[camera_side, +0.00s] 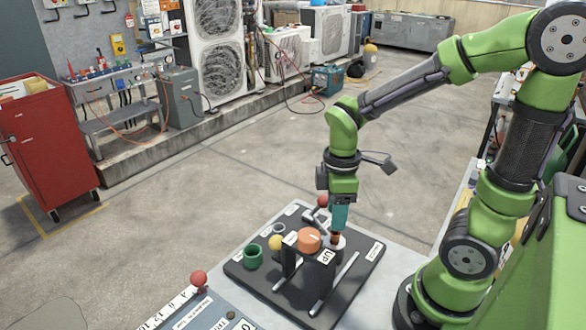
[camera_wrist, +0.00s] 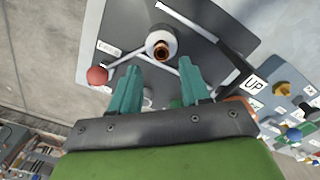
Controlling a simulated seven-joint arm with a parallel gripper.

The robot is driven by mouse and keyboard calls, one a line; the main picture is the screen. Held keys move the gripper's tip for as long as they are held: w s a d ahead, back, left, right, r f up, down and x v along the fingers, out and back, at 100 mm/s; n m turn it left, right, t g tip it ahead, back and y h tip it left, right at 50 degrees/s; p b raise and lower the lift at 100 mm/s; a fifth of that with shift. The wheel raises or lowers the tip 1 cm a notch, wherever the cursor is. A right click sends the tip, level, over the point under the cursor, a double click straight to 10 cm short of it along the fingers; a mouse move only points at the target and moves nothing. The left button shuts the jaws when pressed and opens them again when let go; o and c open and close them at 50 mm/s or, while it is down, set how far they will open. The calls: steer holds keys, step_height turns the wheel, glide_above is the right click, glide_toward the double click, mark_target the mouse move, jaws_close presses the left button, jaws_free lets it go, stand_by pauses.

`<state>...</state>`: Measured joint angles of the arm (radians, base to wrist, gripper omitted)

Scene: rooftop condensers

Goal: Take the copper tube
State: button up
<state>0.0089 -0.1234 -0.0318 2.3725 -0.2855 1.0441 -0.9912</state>
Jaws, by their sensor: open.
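The copper tube (camera_wrist: 161,49) shows in the wrist view as a copper-coloured ring with a dark bore, seen end-on inside a white round collar (camera_wrist: 152,42). In the side view the copper tube (camera_side: 335,238) shows as a small copper piece just below my fingertips, behind the block marked UP. My gripper (camera_side: 338,228) points down over it with teal fingers. In the wrist view my gripper (camera_wrist: 160,72) is open, with its two fingers apart and nothing seen between them. The tube's end appears just beyond the fingertips; whether they touch is unclear.
The dark board (camera_side: 258,284) carries an orange cylinder (camera_side: 308,239), a green ring (camera_side: 253,256), a yellow ball (camera_side: 276,242), upright dark plates and metal rods close to my gripper. Red balls stand at the board's back (camera_side: 322,201) and on the front-left panel (camera_side: 198,278).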

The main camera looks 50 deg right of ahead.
mark_target(335, 233)
step_height(335, 233, down, 5)
steer(key=shift+s+f, duration=0.1)
steer(key=shift+s, duration=0.05)
jaws_close()
stand_by(0.4)
